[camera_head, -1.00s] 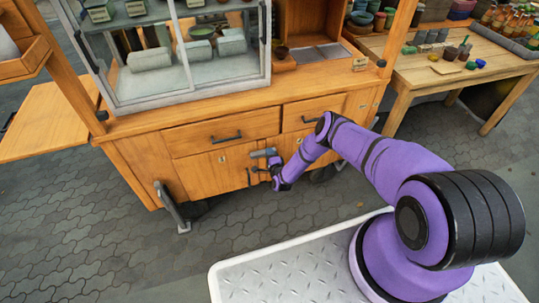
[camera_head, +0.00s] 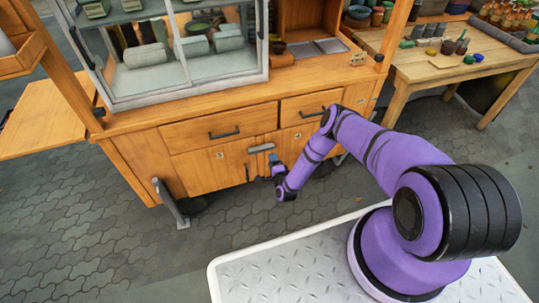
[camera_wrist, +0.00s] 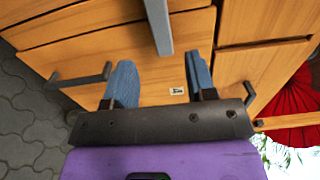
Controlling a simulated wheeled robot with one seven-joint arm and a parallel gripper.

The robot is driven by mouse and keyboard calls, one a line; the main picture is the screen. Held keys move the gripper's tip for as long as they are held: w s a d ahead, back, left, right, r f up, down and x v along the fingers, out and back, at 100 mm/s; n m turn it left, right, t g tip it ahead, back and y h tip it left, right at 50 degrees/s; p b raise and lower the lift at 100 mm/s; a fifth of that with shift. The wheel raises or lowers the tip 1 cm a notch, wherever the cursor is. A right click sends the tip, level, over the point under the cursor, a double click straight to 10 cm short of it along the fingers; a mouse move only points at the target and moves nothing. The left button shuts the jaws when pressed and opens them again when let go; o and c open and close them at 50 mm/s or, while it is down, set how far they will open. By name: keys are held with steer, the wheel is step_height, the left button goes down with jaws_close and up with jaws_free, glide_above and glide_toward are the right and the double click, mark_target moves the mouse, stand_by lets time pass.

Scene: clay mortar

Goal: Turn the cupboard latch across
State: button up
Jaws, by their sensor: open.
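The latch is a grey bar (camera_head: 261,148) on the front of the wooden cupboard (camera_head: 190,165). It lies roughly level in the head view, near where the doors meet. In the wrist view the grey bar (camera_wrist: 158,25) comes in from the top edge, in line with the gap between my fingers. My gripper (camera_head: 274,162) is just below and right of the latch. Its blue fingers (camera_wrist: 160,65) are spread with nothing between them that I can see gripped. Whether a finger touches the bar cannot be told.
Dark door handles stand out on both sides of my fingers, one at left (camera_wrist: 80,78) and one at right (camera_wrist: 250,95). Drawers with a black pull (camera_head: 224,133) are above the doors. A wooden table (camera_head: 455,75) stands at the right. Paved floor in front is clear.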

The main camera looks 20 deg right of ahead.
steer(key=s, duration=0.3)
steer(key=shift+s, duration=0.15)
stand_by(0.4)
